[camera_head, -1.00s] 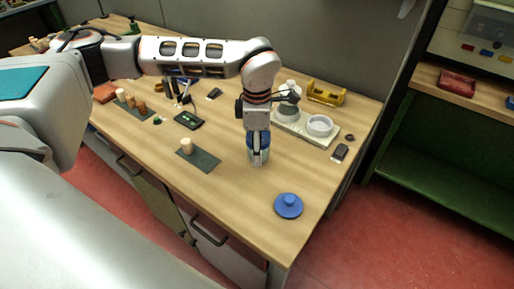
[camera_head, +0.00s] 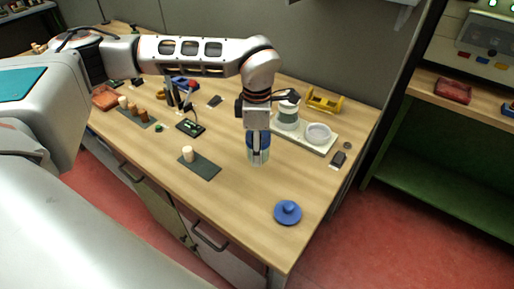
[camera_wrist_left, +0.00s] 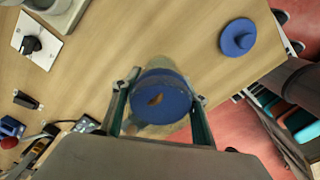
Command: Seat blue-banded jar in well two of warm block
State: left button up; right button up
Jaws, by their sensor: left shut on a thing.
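The jar (camera_head: 256,157), glassy with a blue band, is between the fingers of my left gripper (camera_head: 258,150), over the middle of the bench. My left gripper is shut on it; in the left wrist view its blue round top (camera_wrist_left: 161,98) shows a brown patch. I cannot tell whether its base touches the bench. The pale warm block (camera_head: 303,143) lies to the right and behind. A grey-banded jar (camera_head: 287,117) stands on its left part, and a white round well (camera_head: 318,133) on its right part looks empty. My right gripper is out of view.
A blue knobbed lid (camera_head: 287,212) lies near the front right edge. A dark mat (camera_head: 205,169) with a pale cork (camera_head: 188,154) lies left of the jar. A yellow holder (camera_head: 323,101) stands behind the block. The bench between jar and lid is clear.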

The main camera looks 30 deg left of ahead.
pick_arm(q)
jog(key=shift+r, duration=0.2)
dwell(0.3)
jog(key=shift+r+p, duration=0.6)
jog(key=shift+r, duration=0.1)
jog(key=shift+w, duration=0.1)
jog(key=shift+w+d+p, duration=0.1)
jog(key=shift+w+d, duration=1.8)
jog(key=shift+w, duration=1.55)
jog(key=shift+w+d+p, duration=0.15)
jog(key=shift+w+d, duration=1.75)
jog(key=shift+w, duration=1.5)
jog(key=shift+w+d+p, duration=0.1)
jog(key=shift+w+d, duration=1.8)
jog(key=shift+w, duration=1.55)
jog(key=shift+f, duration=1.05)
